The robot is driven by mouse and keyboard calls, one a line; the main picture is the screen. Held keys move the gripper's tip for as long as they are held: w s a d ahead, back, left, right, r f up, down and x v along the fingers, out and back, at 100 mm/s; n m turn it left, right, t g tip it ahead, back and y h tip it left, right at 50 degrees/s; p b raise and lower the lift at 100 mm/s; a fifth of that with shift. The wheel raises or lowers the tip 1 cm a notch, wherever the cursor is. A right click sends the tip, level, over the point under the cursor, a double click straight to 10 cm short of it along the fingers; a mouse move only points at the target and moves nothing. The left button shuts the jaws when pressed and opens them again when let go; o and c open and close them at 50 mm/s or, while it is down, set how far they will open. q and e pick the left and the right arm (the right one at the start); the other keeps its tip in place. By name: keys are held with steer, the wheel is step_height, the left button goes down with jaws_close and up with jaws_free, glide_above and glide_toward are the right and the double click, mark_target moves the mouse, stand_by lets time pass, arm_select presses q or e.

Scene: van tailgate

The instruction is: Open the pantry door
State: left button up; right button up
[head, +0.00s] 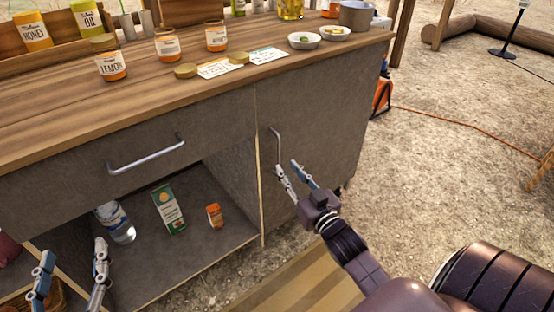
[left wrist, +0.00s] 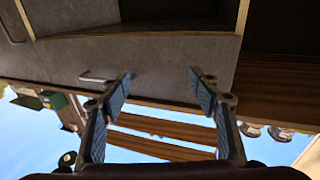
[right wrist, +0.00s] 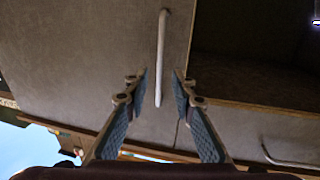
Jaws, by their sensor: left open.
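The grey cabinet door (head: 320,130) at the right of the counter front is closed, and I take it as the pantry door. Its vertical metal handle (head: 277,146) is near the door's left edge. My right gripper (head: 287,168) is open, with its fingertips close to the handle's lower part. In the right wrist view, the handle (right wrist: 161,50) runs down between the spread fingertips (right wrist: 160,78); I cannot tell whether they touch it. My left gripper (head: 70,257) is open and empty at the lower left. Its spread fingers show in the left wrist view (left wrist: 160,75).
A drawer with a horizontal handle (head: 147,157) is left of the door. Below it, an open shelf (head: 190,262) holds a bottle (head: 116,222), a green carton (head: 168,209) and a small orange jar (head: 215,215). Jars and bowls stand on the wooden counter (head: 130,106). Open ground (head: 440,180) lies right.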

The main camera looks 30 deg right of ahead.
mark_target(279, 158)
steer(key=w, duration=0.2)
steer(key=w+b, duration=0.1)
steer(key=w, duration=0.3)
steer(key=shift+d, duration=0.35)
steer(key=shift+w+b, duration=0.35)
steer(key=shift+w, duration=0.05)
arm_select(q)
step_height(279, 158, up, 9)
steer(key=s+t+h, duration=0.1)
steer(key=s+t, duration=0.1)
steer(key=t, duration=0.3)
steer(key=shift+s+d+r+h, duration=0.2)
steer(key=shift+d+h, duration=0.1)
steer(key=shift+h, duration=0.1)
arm_select(e)
steer(key=shift+c, duration=0.5)
jaws_close()
